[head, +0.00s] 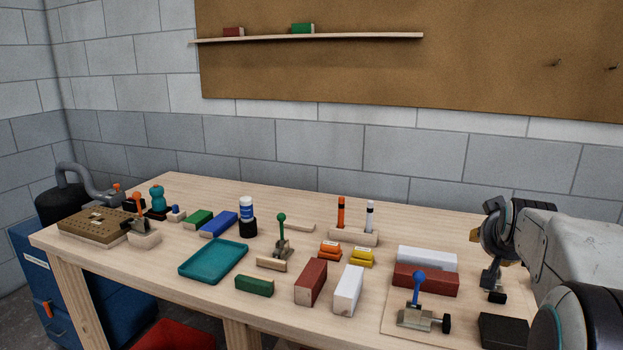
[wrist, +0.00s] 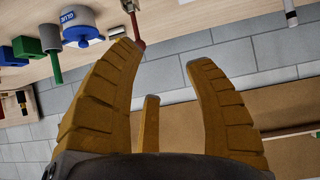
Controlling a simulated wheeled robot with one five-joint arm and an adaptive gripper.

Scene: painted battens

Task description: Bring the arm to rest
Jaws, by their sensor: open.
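My arm reaches in from the right edge of the head view, raised over the right end of the bench. My gripper (head: 484,236) shows there in part, its yellow fingers mostly hidden behind the wrist. A white batten (head: 427,258) and a red batten (head: 426,280) lie side by side on a thin board (head: 393,322) below my arm. A blue-handled clamp (head: 417,292) stands in front of them.
A red block (head: 311,281) and a white block (head: 348,290) lie mid-bench. Left are a green-handled clamp (head: 282,240), a teal tray (head: 213,262) and a glue bottle (head: 247,209). A dark block (head: 503,330) sits front right. A shelf (head: 330,38) hangs behind.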

